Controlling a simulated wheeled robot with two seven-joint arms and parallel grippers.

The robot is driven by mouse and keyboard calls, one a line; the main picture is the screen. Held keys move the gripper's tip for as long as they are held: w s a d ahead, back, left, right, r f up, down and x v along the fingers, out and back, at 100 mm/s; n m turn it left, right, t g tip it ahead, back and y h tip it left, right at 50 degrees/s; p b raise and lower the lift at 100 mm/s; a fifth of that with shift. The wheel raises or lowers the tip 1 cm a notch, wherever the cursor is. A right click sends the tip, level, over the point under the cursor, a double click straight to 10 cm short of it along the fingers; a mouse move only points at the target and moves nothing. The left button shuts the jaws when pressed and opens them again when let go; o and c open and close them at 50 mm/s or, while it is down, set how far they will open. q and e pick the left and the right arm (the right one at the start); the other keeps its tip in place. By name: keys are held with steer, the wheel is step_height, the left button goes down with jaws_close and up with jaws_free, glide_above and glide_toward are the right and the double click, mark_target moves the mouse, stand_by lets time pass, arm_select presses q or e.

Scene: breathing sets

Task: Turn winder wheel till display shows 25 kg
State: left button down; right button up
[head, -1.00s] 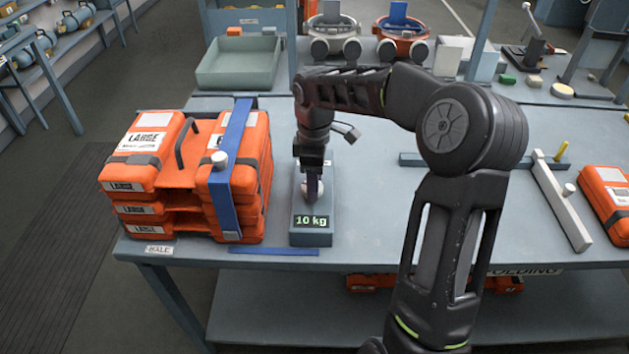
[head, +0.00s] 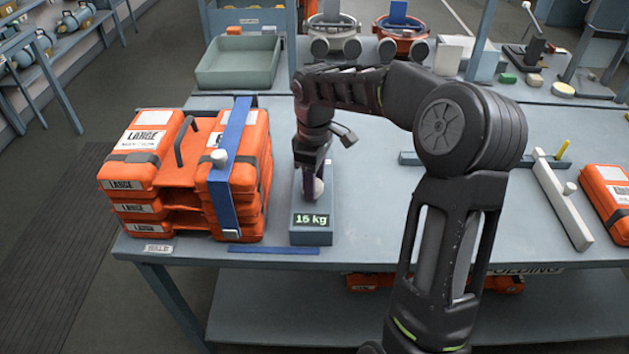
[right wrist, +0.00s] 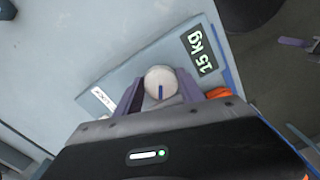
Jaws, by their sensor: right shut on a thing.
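The winder (head: 325,236) is a blue-grey block at the table's front edge, right of the orange stack. Its display (head: 311,220) reads 15 kg, and the display in the right wrist view (right wrist: 199,49) also reads 15 kg. The winder wheel (right wrist: 161,83) is a pale round knob with a dark blue mark. My right gripper (right wrist: 160,93) is shut on the wheel, one purple finger on each side. In the head view my right gripper (head: 312,180) hides part of the wheel. My left gripper is not in view.
A stack of orange LARGE cases (head: 140,183) with a blue strap (head: 229,170) stands close on the left. A green-grey tray (head: 238,62) lies behind. A white bar (head: 562,205) and another orange case (head: 606,200) are on the right. Bare table lies behind the winder.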

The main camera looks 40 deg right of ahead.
steer(key=m, duration=0.4)
steer(key=shift+a+b, duration=0.1)
steer(key=shift+b, duration=0.3)
steer(key=m, duration=0.5)
steer(key=shift+a, duration=0.1)
steer(key=o, duration=1.4)
steer(key=shift+c, duration=0.2)
step_height(320, 180, up, 8)
steer(key=shift+f+b, duration=0.1)
steer(key=shift+b, duration=0.35)
